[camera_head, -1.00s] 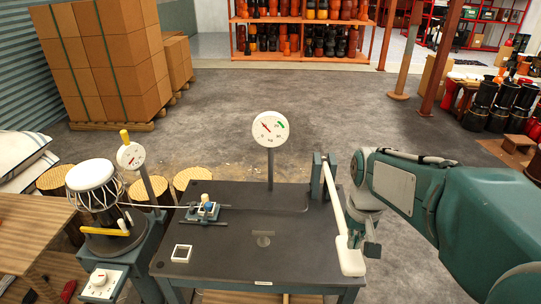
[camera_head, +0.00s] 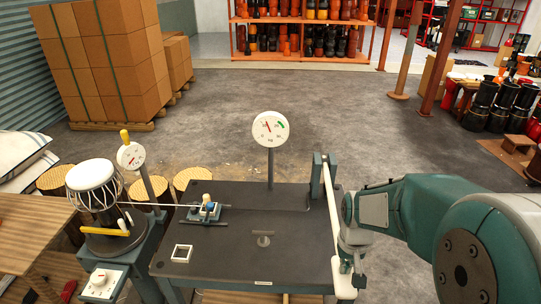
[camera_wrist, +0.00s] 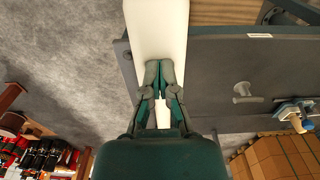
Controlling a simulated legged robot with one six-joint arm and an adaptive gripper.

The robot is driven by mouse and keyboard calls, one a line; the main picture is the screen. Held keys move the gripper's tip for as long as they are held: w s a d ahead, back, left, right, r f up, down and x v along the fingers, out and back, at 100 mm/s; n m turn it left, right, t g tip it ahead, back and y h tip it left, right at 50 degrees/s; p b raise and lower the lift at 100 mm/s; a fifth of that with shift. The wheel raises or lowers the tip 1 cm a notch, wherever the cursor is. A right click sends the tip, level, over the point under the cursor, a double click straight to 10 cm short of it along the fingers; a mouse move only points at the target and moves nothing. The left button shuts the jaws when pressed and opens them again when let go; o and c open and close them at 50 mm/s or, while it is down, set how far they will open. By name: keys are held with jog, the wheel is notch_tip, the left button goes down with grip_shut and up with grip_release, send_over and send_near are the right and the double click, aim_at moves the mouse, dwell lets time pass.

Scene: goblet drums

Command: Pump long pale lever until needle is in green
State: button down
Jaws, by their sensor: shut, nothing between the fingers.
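The long pale lever (camera_head: 331,213) runs from a teal post (camera_head: 318,175) at the bench's right side to a broad paddle end (camera_head: 346,288) at the front right corner. My gripper (camera_head: 357,281) is at the paddle end. In the wrist view, my shut gripper (camera_wrist: 160,72) lies over the pale lever (camera_wrist: 157,30), with nothing between its fingers; whether the tips touch it is hard to tell. The round white gauge (camera_head: 270,128) stands on a post at the bench's back. Its red needle points up and slightly left, short of the green mark (camera_head: 281,125) at upper right.
The dark bench (camera_head: 225,260) carries a small blue and white clamp (camera_head: 206,211) on a rod and a white square frame (camera_head: 181,253). A white drum (camera_head: 93,185) and smaller dial (camera_head: 131,155) stand at left. Open floor lies behind.

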notch_tip(320, 180, down, 8)
notch_tip(320, 180, up, 19)
jog(key=shift+s, duration=0.4)
dwell(0.6)
jog(key=shift+f, duration=0.15)
dwell(0.5)
notch_tip(320, 180, down, 19)
notch_tip(320, 180, up, 19)
jog(key=shift+s, duration=0.15)
dwell(1.6)
dwell(0.5)
